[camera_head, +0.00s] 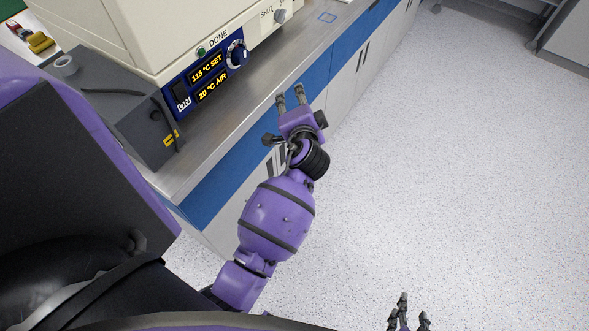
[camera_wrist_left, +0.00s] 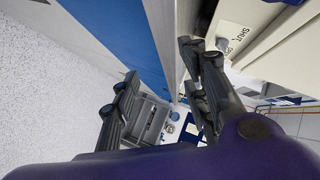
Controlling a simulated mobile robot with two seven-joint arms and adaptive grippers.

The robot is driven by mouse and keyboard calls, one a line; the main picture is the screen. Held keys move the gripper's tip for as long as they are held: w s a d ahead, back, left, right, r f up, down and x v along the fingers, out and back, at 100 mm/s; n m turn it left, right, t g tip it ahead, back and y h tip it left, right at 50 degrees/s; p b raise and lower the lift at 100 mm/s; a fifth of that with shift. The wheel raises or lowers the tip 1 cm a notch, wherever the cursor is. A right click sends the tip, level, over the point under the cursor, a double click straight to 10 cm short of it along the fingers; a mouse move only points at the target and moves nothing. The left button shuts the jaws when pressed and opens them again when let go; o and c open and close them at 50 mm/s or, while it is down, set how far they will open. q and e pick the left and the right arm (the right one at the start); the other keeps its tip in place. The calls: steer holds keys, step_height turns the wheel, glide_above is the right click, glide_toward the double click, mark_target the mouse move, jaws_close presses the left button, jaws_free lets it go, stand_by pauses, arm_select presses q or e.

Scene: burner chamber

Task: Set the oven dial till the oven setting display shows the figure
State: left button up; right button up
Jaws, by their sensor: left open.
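The oven (camera_head: 140,35) is a cream box with a blue control panel at the upper left of the head view. Its setting display (camera_head: 207,74) reads "115 °C SET" in yellow; the line below reads "20 °C AIR". The round oven dial (camera_head: 237,55) is at the panel's right end, its face partly turned away. My left gripper (camera_head: 290,97) is open and empty, to the right of and below the dial, apart from it. Its spread fingers also show in the left wrist view (camera_wrist_left: 160,65). My right gripper (camera_head: 407,312) is cut off at the bottom edge.
The steel bench (camera_head: 285,69) runs under the oven, with blue and white cabinets below. A dark grey box (camera_head: 128,110) with a black cable stands left of the panel. A latch knob (camera_head: 280,16) marked "SHUT" is on the oven's right part. The speckled floor (camera_head: 450,150) is clear.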

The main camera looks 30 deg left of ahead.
arm_select(q)
steer(key=s+d+f+n+h, duration=0.2)
steer(key=s+d+f+h, duration=0.1)
steer(key=s+f, duration=0.4)
steer(key=s+d+f+n+h, duration=0.2)
steer(key=s+d+f+h, duration=0.2)
steer(key=s+f, duration=0.3)
steer(key=shift+s+d+g, duration=0.25)
steer(key=shift+s+g, duration=0.05)
steer(key=shift+s, duration=0.25)
arm_select(e)
steer(key=shift+w+r, duration=0.1)
arm_select(q)
steer(key=s+f+n+g, duration=0.1)
steer(key=s+f, duration=0.2)
steer(key=s, duration=0.5)
steer(key=s+f+n+g+h, duration=0.1)
steer(key=s+f, duration=0.2)
steer(key=s, duration=0.6)
steer(key=shift+s+f+g, duration=0.3)
steer(key=shift+f, duration=0.05)
arm_select(e)
steer(key=s, duration=0.1)
steer(key=s+f, duration=0.2)
steer(key=shift+a+g, duration=0.3)
steer(key=shift+g, duration=0.1)
